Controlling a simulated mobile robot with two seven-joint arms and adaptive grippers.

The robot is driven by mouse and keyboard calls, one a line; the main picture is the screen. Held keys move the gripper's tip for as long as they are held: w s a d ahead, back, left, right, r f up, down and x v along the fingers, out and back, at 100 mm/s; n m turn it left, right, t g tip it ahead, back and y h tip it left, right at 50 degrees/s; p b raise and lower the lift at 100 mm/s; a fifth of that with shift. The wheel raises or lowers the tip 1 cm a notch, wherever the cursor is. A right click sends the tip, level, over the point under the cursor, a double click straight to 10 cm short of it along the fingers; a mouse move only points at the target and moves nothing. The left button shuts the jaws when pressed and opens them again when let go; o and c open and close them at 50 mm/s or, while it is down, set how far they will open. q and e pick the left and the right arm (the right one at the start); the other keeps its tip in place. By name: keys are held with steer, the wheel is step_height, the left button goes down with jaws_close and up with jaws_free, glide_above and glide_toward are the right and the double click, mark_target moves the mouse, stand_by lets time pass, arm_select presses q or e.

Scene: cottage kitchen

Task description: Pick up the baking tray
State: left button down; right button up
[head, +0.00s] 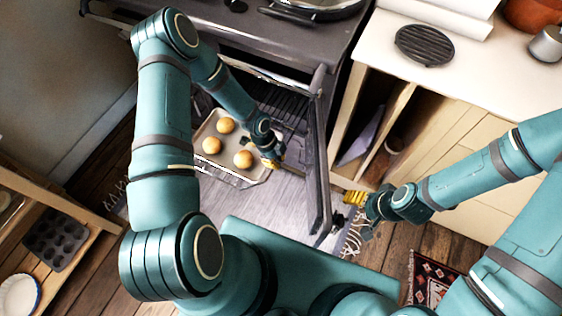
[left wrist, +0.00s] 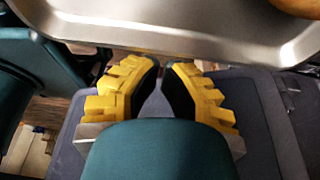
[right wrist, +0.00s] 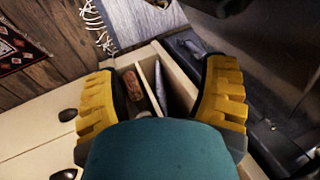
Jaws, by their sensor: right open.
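The baking tray (head: 206,160) is a light metal tray with three round golden buns on it, in front of the open oven in the head view. Its metal rim and side fill the top of the left wrist view (left wrist: 200,35). My left gripper (head: 270,160) is at the tray's right side. Its yellow fingers (left wrist: 161,65) are close together at the tray's edge, and the tray hides their tips, so a hold on it cannot be told. My right gripper (head: 345,207) is open and empty, right of the oven door, away from the tray.
The oven door (head: 318,150) stands open between my two grippers. A wire rack (head: 285,105) shows in the oven. A cabinet with open slots (head: 385,130) stands at the right, with a round black trivet (head: 424,45) on its counter. A muffin tin (head: 55,240) lies on a shelf at the left.

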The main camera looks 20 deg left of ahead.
mark_target(260, 157)
arm_select(q)
steer(key=shift+a, duration=0.1)
steer(key=a, duration=0.4)
steer(key=a+b, duration=0.1)
steer(key=a, duration=0.2)
steer(key=shift+w+a, duration=0.1)
steer(key=shift+w, duration=0.2)
